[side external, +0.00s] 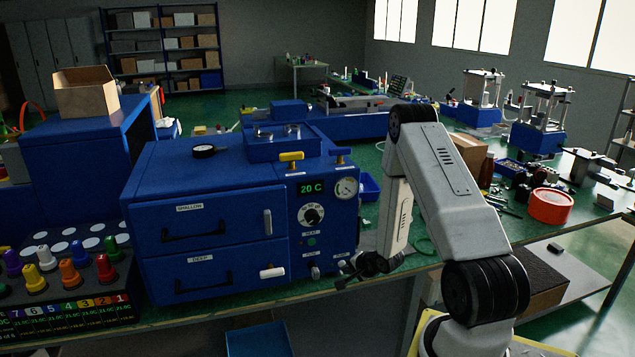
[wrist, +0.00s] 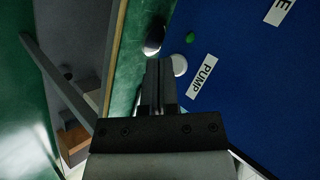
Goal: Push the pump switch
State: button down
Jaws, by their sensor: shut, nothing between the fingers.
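The pump switch is a round white button (wrist: 179,65) beside the PUMP label (wrist: 202,76) on the blue front panel. In the side view, a small pale switch (side external: 342,263) shows at the panel's lower right. My gripper (side external: 346,277) is in front of that corner. In the wrist view, my gripper (wrist: 160,68) has its fingers shut together and empty. The fingertips appear just left of the white button and overlap its edge. I cannot tell whether they touch it. A small green lamp (wrist: 190,38) is above the button.
The blue cabinet (side external: 230,185) has two closed drawers, a 20 C display (side external: 311,188), a dial (side external: 312,215) and a round gauge (side external: 346,188). A rack of coloured knobs (side external: 70,275) stands at left. A red round container (side external: 551,206) and tools lie on the right bench.

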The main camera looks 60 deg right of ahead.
jog(key=shift+w+d, duration=0.15)
jog(key=shift+w+d, duration=0.15)
dwell(0.4)
dwell(0.5)
jog(key=shift+s+a, duration=0.3)
dwell(0.6)
jog(key=s+a, duration=0.4)
jog(key=shift+s, duration=0.15)
dwell(0.5)
